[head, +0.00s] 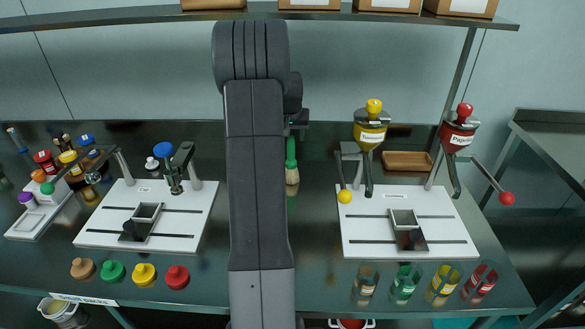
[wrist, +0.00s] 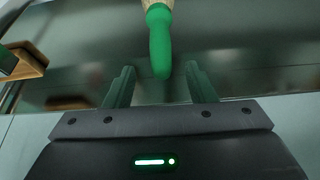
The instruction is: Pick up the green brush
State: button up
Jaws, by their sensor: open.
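The green brush (head: 291,153) is upright at the back of the counter, its green handle up and its pale bristles down, just right of my arm in the head view. In the wrist view the green brush (wrist: 160,38) has its handle end between my fingertips, with a gap on either side. How deep it lies between them is hard to tell. My gripper (wrist: 159,67) is open and empty. In the head view my gripper (head: 298,122) is at the top of the handle, partly hidden by my arm.
White boards with sieve parts stand left (head: 88,238) and right (head: 370,258) of my arm. A yellow funnel (head: 369,132), a red funnel (head: 457,136) and a wooden tray (head: 407,161) are at the right. Colored knobs (head: 145,274) and glasses (head: 405,285) line the front. A shelf (head: 330,15) runs above.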

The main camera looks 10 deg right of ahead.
jog(key=shift+p+x, duration=0.6)
jog(key=shift+x, duration=2.6)
jog(key=shift+s+a, duration=0.1)
jog(key=shift+s, duration=0.05)
jog(key=shift+c, duration=0.2)
grip_shut()
